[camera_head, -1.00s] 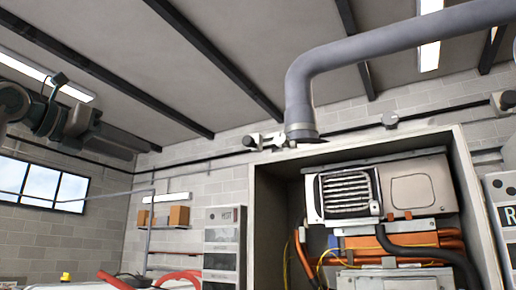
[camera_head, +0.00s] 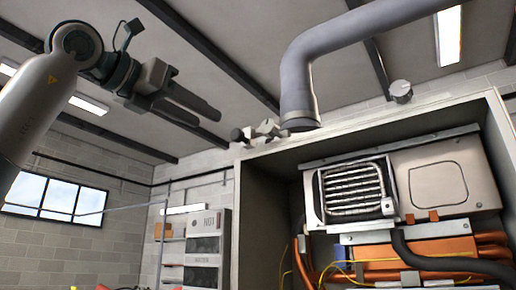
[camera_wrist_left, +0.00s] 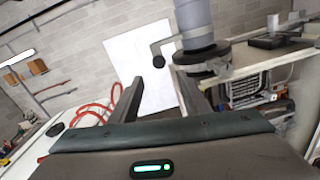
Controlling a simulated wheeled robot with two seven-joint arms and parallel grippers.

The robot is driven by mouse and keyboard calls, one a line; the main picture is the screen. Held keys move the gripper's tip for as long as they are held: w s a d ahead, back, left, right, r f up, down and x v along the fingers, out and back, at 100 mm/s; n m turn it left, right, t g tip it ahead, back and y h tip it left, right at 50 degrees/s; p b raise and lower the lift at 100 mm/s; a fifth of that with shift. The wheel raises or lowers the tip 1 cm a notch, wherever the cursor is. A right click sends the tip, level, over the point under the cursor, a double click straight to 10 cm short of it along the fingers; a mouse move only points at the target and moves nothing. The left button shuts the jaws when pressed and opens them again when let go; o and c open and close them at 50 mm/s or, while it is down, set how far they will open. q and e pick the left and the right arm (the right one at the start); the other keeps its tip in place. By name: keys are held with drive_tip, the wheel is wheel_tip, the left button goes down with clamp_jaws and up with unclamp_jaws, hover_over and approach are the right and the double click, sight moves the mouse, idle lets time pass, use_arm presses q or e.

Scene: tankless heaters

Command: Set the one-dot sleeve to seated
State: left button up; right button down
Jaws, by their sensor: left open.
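A grey vent pipe (camera_head: 297,80) comes down at the top of the heater cabinet (camera_head: 265,165). A collar (camera_head: 299,117) rings its lower end; I see no dots on it, so I cannot tell whether it is the one-dot sleeve. My left gripper (camera_head: 207,114) is open and empty, in the air to the left of the pipe and apart from it. In the left wrist view, the open fingers (camera_wrist_left: 157,82) lie left of the pipe (camera_wrist_left: 195,18) and its dark ring (camera_wrist_left: 202,58). A bent lever with a dark knob (camera_wrist_left: 159,61) shows beside the ring. My right gripper is not in view.
A valve-like fitting (camera_head: 256,133) sits left of the pipe on the cabinet top, and a round knob (camera_head: 401,91) to the right. The heater unit (camera_head: 350,190) and orange pipes (camera_head: 400,270) are inside. Red hoses (camera_wrist_left: 95,110) lie left in the wrist view.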

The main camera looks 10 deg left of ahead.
use_arm(q)
drive_tip(key=p, duration=0.8)
approach(248, 146)
drive_tip(key=x, duration=0.3)
drive_tip(key=r+x, duration=0.1)
drive_tip(key=x, duration=0.5)
drive_tip(key=shift+w+a+r, duration=0.1)
drive_tip(key=shift+w+r, duration=0.1)
drive_tip(key=shift+r, duration=0.05)
drive_tip(key=shift+w+f, duration=0.1)
drive_tip(key=shift+w, duration=0.3)
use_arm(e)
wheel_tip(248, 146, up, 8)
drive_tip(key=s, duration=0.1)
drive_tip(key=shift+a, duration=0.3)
